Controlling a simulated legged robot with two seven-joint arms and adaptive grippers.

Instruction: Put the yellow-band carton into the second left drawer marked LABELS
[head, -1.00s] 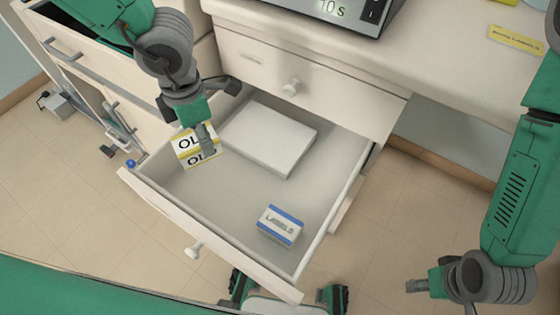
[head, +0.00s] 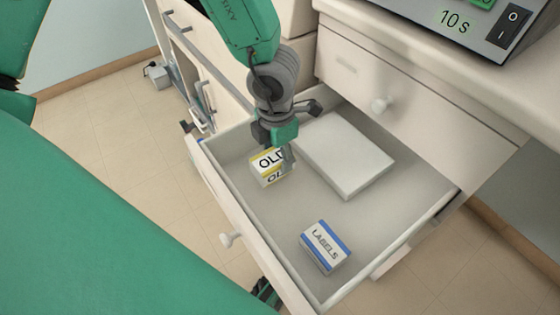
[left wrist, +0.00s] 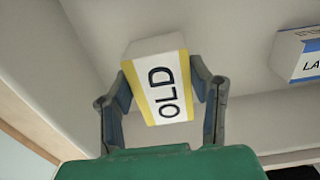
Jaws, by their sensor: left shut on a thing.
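The yellow-band carton (head: 267,163), white with "OLD" printed on it, is in the left part of the open drawer (head: 290,252) in the head view. My left gripper (head: 282,153) is shut on it from above, and its fingers hide part of it. In the left wrist view the carton (left wrist: 160,88) sits between the two fingers (left wrist: 163,108). I cannot tell whether its underside touches the drawer floor. A blue-band carton (head: 325,246) marked LABELS lies at the drawer's near right. My right gripper is not in view.
A flat white box (head: 345,154) fills the back middle of the drawer. The timer device (head: 475,28) stands on the counter. Drawer floor is free between the cartons.

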